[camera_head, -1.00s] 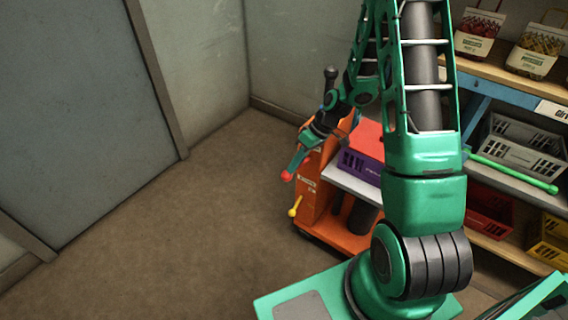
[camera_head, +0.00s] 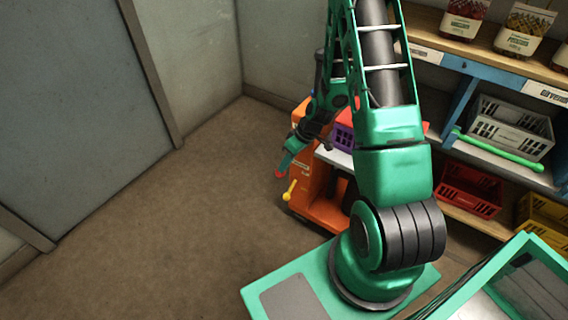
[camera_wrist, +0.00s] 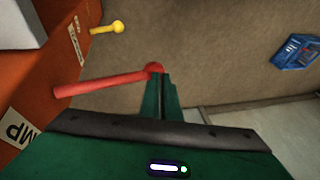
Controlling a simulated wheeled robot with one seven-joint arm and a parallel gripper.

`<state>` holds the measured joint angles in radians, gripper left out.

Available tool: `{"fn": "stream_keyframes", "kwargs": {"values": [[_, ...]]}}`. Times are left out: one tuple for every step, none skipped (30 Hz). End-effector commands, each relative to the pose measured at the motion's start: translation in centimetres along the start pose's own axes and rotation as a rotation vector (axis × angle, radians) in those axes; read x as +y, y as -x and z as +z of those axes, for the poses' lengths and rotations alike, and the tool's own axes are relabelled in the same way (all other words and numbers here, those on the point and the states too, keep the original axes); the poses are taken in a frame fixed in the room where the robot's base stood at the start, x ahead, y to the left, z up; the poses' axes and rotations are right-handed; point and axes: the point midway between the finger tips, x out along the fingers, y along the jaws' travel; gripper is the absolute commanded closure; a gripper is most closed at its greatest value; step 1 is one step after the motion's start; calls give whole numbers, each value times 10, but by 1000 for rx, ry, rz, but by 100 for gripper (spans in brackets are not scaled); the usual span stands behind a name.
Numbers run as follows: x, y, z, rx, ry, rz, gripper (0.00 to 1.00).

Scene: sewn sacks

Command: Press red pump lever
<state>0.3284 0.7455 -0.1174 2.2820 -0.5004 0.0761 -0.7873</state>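The red pump lever (camera_wrist: 100,84) sticks out from the side of an orange cart (camera_wrist: 62,55) in the wrist view and ends in a red ball. In the head view only its red tip (camera_head: 280,174) shows clearly, just above a yellow-knobbed lever (camera_head: 289,190). My gripper (camera_wrist: 162,80) has its two green fingers together, with only a thin dark line between them. Their tips are at the red ball and seem to touch it; the ball does not appear to be between them. In the head view my gripper (camera_head: 284,164) is directly above the red tip.
The yellow lever also shows in the wrist view (camera_wrist: 108,27). A blue object (camera_wrist: 297,52) lies on the brown floor at right. In the head view, shelves with a grey crate (camera_head: 510,128) and a red crate (camera_head: 470,190) stand at right. The floor left of the cart is clear.

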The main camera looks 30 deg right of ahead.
Motion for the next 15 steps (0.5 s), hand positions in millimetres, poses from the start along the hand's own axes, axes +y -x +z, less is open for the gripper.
{"fn": "stream_keyframes", "kwargs": {"values": [[-11, -9, 5, -17, 2, -24, 100], [-11, -9, 5, -17, 2, -25, 100], [-11, -10, 5, -19, 2, -25, 100], [-11, -10, 5, -19, 2, -26, 100], [-11, -11, 5, -20, 2, -27, 100], [-11, -12, 5, -22, 2, -27, 100], [-11, -12, 5, -23, 2, -28, 100], [-11, -12, 4, -23, 2, -28, 100], [-11, -13, 4, -24, 2, -28, 100], [-11, -13, 4, -25, 1, -29, 100], [-11, -14, 4, -26, 1, -29, 100], [-11, -14, 4, -27, 1, -30, 100], [-11, -14, 4, -27, 1, -30, 100], [-11, -14, 4, -28, 1, -30, 100], [-11, -14, 3, -28, 1, -30, 100]]}}
